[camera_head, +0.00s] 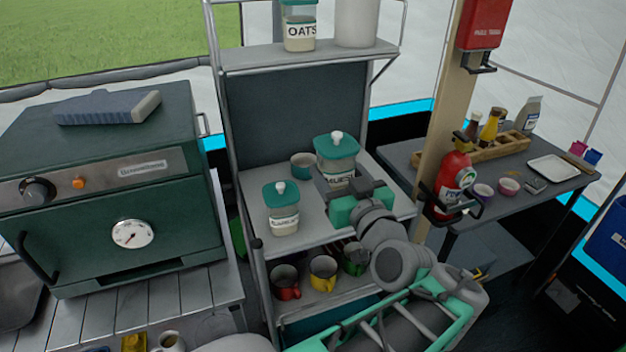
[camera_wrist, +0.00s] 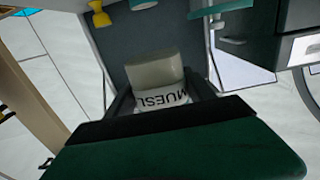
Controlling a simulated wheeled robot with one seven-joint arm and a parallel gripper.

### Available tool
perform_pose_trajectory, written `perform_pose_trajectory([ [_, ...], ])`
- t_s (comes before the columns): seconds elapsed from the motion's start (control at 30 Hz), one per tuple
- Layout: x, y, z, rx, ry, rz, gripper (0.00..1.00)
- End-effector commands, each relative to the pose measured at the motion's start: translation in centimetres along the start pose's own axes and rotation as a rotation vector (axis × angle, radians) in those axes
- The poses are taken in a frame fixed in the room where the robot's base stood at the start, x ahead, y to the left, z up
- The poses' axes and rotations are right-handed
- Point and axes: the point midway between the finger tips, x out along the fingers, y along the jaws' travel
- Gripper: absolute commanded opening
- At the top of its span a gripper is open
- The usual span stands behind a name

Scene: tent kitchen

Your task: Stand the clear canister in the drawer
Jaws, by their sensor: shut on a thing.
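A clear canister (camera_head: 340,167) with a teal lid, white knob and muesli label is at the right of the middle shelf in the head view. My gripper (camera_head: 346,186) is shut on its body from the front right. The canister looks upright; whether its base touches the shelf is hidden. In the wrist view the canister (camera_wrist: 157,72) sits between my fingers (camera_wrist: 160,98), its label facing me. A smaller clear canister (camera_head: 284,215) stands at the shelf's front left, and an oats canister (camera_head: 299,28) on the top shelf.
A teal cup (camera_head: 302,162) stands behind the canisters. Several coloured mugs, including a yellow mug (camera_head: 323,272), sit on the shelf below. A green oven (camera_head: 110,190) is at left. A post with a red extinguisher (camera_head: 455,180) and a side table (camera_head: 500,200) are at right.

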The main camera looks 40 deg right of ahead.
Motion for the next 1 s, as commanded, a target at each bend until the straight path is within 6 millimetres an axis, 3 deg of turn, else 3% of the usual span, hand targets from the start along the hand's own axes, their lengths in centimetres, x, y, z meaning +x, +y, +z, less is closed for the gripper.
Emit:
perform_pose_trajectory([
  [0.37, 8.1, 3.9, 4.0, 0.006, -0.002, -0.007, 0.00],
  [0.5, 10.3, 5.2, 7.3, 0.005, -0.002, -0.003, 0.00],
  [0.77, 12.5, 6.3, 10.2, 0.002, 0.000, -0.002, 0.00],
  [0.9, 12.4, 6.4, 12.5, 0.003, -0.001, 0.000, 0.00],
  [1.0, 12.3, 6.4, 12.8, 0.000, 0.003, 0.000, 0.00],
])
